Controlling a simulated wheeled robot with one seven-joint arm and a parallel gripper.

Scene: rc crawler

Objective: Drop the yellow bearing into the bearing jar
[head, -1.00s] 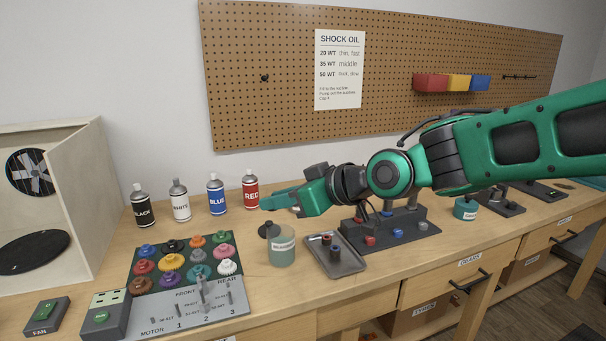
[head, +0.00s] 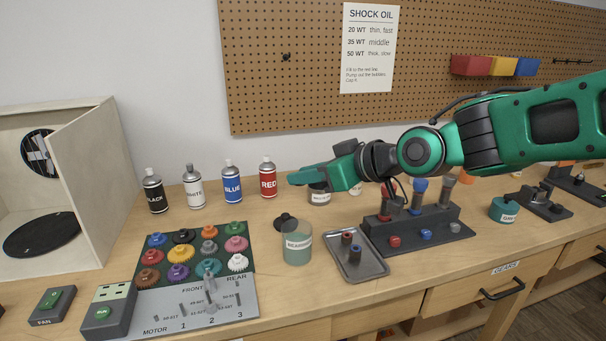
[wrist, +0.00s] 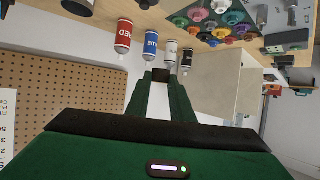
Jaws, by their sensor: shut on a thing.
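The bearing jar (head: 297,245) is a greenish clear jar with a white label, standing open on the bench in the head view. A small dark lid (head: 285,220) lies just behind it. My gripper (head: 293,179) is above the bench, higher in the picture than the jar and beside the red bottle. In the wrist view my two green fingers (wrist: 160,78) close on a small dark patch at their tips. The held thing is mostly hidden and too small to make out. I cannot see any yellow bearing clearly, and the jar's contents are unclear.
Four-colour bottles, including the red bottle (head: 268,178), stand behind left. A gear board (head: 200,300) lies at front left.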

